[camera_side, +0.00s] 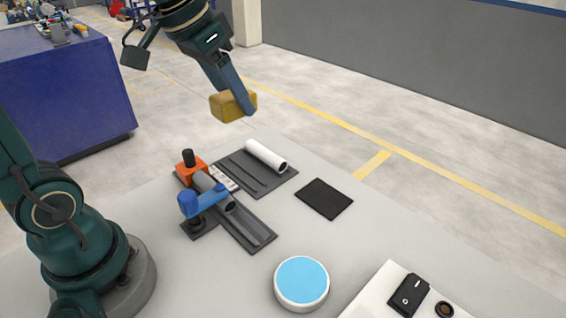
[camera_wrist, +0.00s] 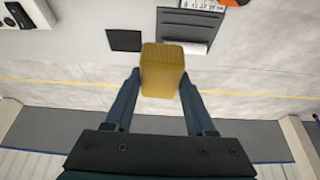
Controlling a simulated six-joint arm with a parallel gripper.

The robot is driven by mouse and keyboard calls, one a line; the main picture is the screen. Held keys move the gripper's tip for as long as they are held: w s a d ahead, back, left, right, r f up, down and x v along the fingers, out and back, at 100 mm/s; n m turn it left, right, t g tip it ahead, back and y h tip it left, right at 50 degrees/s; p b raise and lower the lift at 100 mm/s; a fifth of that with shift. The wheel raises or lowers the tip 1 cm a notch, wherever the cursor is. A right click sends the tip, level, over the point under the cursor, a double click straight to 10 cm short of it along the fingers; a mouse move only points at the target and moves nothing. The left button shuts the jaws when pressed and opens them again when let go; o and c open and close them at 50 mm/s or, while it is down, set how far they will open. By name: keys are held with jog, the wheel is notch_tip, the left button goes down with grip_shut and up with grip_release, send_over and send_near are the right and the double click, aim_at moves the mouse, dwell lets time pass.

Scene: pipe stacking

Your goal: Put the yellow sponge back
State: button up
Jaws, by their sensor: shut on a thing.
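The yellow sponge (camera_side: 226,107) is a small block held in the air above the far edge of the table in the side view. My gripper (camera_side: 246,104) is shut on it, with one blue finger showing against its right side. In the wrist view the sponge (camera_wrist: 163,68) sits between both fingertips of my gripper (camera_wrist: 160,85). A flat black square pad (camera_side: 324,198) lies bare on the table, to the right of and below the sponge in the side view. The pad also shows in the wrist view (camera_wrist: 124,40).
A dark tray (camera_side: 275,184) holds a white pipe (camera_side: 266,156). Left of it stands a fixture with an orange clamp (camera_side: 190,170), a blue clamp (camera_side: 203,200) and a grey pipe. A round blue-topped dish (camera_side: 301,281) and a white panel with a black switch (camera_side: 408,294) are nearer the camera.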

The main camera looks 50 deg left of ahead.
jog(key=shift+w+d+r+m+h, duration=0.2)
jog(key=shift+w+r+m, duration=0.05)
jog(key=shift+w+m, duration=0.3)
jog(key=shift+w+d+r+m+h, duration=0.2)
jog(key=shift+w+m, duration=0.25)
jog(key=shift+w, duration=0.2)
jog(key=w+d+f+m+h, duration=0.2)
jog(key=w+d+m, duration=0.2)
jog(key=w, duration=0.1)
jog(key=m+g, duration=0.1)
jog(key=m, duration=0.2)
send_over(376, 238)
jog(key=s+a, duration=0.1)
notch_tip(376, 238, down, 15)
jog(key=shift+a+r, duration=0.1)
jog(key=shift+r, duration=0.05)
jog(key=shift+f, duration=2.05)
jog(key=shift+f, duration=0.15)
jog(key=o, duration=1.2)
